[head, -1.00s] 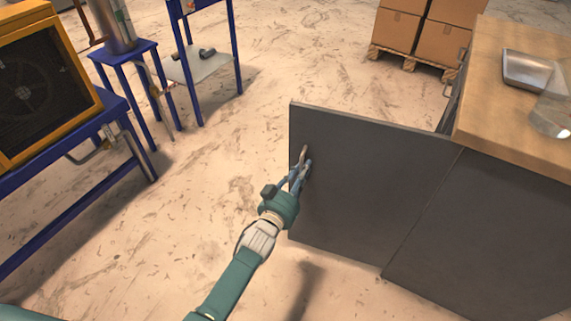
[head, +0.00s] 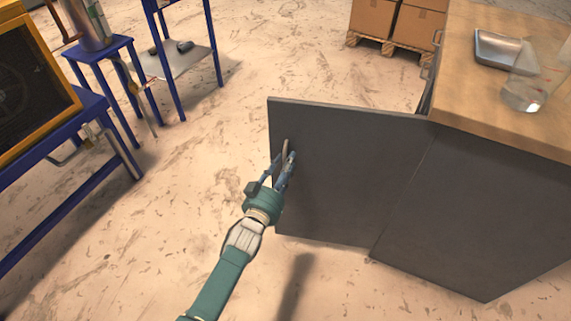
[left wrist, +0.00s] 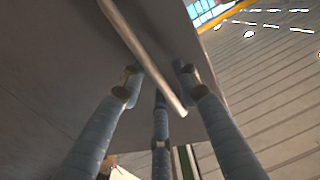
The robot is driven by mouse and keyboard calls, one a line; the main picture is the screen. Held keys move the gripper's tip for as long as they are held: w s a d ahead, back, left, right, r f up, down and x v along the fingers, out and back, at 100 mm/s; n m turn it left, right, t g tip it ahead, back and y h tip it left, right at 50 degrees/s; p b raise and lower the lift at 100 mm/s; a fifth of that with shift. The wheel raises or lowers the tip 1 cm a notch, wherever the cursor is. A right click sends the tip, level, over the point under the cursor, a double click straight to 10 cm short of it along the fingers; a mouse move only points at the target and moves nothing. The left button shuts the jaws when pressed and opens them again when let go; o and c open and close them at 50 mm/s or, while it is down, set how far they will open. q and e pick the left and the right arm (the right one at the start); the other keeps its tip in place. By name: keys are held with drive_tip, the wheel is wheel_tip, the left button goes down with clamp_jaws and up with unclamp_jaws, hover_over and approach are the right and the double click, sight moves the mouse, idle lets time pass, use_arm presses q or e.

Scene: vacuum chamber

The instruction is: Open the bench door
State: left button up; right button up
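The dark grey bench door (head: 350,165) stands swung far out from the bench's near left corner. It lies almost in line with the bench's grey front panel. Its bar handle (head: 286,153) is near the free left edge. My left gripper (head: 284,170) is at this handle. In the left wrist view, the handle (left wrist: 140,45) runs slantwise between the spread fingertips (left wrist: 158,80), with visible gaps beside it. I cannot tell whether any finger touches it. My right gripper is not in view.
The bench has a wooden top (head: 470,85) with a metal tray (head: 505,50) and a glass vessel (head: 525,92). Cartons (head: 375,18) stand on a pallet behind. A blue-framed stand (head: 100,48) and an orange-framed unit (head: 35,75) are at left. Floor left of the door is clear.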

use_arm(q)
drive_tip(key=shift+s+f, duration=0.1)
drive_tip(key=v, duration=1.1)
drive_tip(key=shift+s, duration=0.4)
drive_tip(key=shift+a, duration=0.1)
